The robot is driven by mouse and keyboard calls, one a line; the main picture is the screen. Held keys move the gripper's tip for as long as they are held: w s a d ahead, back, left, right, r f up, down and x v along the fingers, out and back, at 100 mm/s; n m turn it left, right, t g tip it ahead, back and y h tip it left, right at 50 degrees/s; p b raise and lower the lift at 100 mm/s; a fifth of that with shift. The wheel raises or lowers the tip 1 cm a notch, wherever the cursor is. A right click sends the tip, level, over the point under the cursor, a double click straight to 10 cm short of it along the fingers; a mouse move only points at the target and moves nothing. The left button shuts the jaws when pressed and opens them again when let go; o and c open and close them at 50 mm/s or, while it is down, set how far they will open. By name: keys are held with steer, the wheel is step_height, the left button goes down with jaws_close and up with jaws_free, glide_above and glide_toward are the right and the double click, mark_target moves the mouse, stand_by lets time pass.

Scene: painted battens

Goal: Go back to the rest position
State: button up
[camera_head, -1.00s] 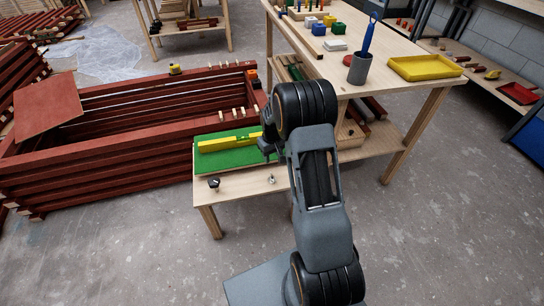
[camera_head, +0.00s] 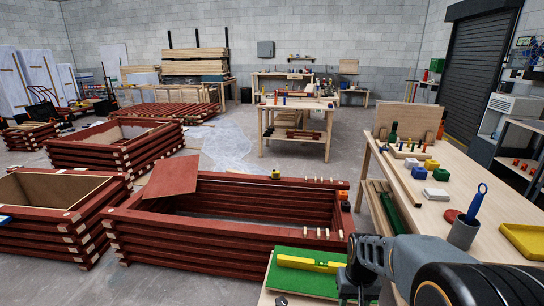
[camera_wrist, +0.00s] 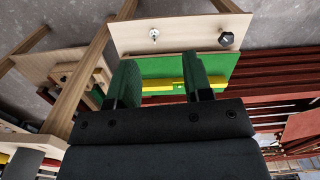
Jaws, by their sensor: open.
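My gripper (camera_wrist: 160,68) is open in the wrist view, with its two dark fingers apart and nothing held between them. Beyond the fingers, a yellow spirit level (camera_wrist: 160,87) lies across a green mat (camera_wrist: 150,67) on a small wooden table. In the head view the level (camera_head: 310,263) lies on the mat (camera_head: 300,284) at the lower middle. My arm fills the lower right corner there, and the fingertips cannot be made out.
A stacked red batten frame (camera_head: 230,240) stands beside the small table. A workbench (camera_head: 505,205) at right carries a grey cup (camera_head: 463,234), a yellow tray (camera_head: 525,238) and coloured blocks. Grey floor is open around the far table (camera_head: 300,104).

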steer(key=s+a+r+t+p, duration=0.1)
steer(key=r+p, duration=0.3)
steer(key=r, duration=0.4)
steer(key=s+a+r+t+p, duration=0.1)
steer(key=s+r+p, duration=0.3)
steer(key=r, duration=0.5)
steer(key=s+a+r+n+t+p, duration=0.1)
steer(key=s+a+r+t+p, duration=0.1)
steer(key=r, duration=0.6)
steer(key=s+p, duration=0.1)
steer(key=p, duration=0.1)
steer(key=shift+a+r+p, duration=0.2)
steer(key=shift+a+p, duration=0.15)
steer(key=shift+p, duration=0.05)
